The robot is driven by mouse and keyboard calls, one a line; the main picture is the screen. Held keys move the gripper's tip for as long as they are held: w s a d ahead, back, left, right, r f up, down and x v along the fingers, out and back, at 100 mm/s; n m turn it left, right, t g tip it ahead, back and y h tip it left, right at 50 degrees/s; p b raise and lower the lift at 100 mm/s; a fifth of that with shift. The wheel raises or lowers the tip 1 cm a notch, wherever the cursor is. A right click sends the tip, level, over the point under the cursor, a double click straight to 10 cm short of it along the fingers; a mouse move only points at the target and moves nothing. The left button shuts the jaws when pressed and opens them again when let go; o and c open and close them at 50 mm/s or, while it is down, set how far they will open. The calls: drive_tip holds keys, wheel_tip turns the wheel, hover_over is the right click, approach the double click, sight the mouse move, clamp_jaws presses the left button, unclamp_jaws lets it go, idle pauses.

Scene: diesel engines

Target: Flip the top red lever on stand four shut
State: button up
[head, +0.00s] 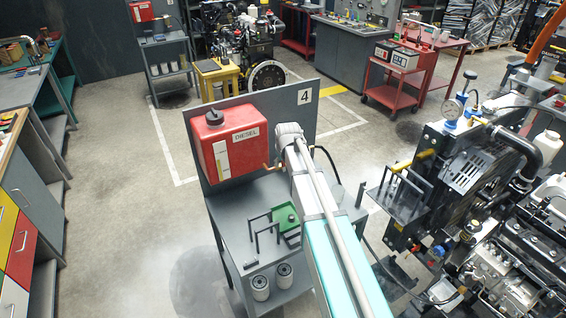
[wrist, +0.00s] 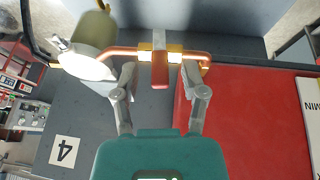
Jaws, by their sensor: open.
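Stand four (head: 237,232) is a grey stand with a back panel marked 4 and a red diesel tank (head: 230,140) on it. In the wrist view, a copper pipe (wrist: 118,50) runs beside the tank (wrist: 260,115). A red lever (wrist: 160,72) sits at the pipe, pointing down in the picture. My gripper (wrist: 160,50) is open, with its two fingertips on either side of the lever. I cannot tell if the fingertips touch it. In the head view my arm hides the lever and the gripper; only a bit of copper pipe (head: 266,167) shows.
A pale cylinder (wrist: 85,62) stands close left of the gripper in the wrist view. A diesel engine (head: 450,190) stands to the right. The floor left of the stand is clear.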

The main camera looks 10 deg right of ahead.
clamp_jaws()
drive_tip(key=shift+w+d+g+y, duration=0.1)
drive_tip(key=shift+d+g+y, duration=0.25)
drive_tip(key=shift+y, duration=0.45)
unclamp_jaws()
drive_tip(key=shift+a+h, duration=0.15)
drive_tip(key=shift+h, duration=0.15)
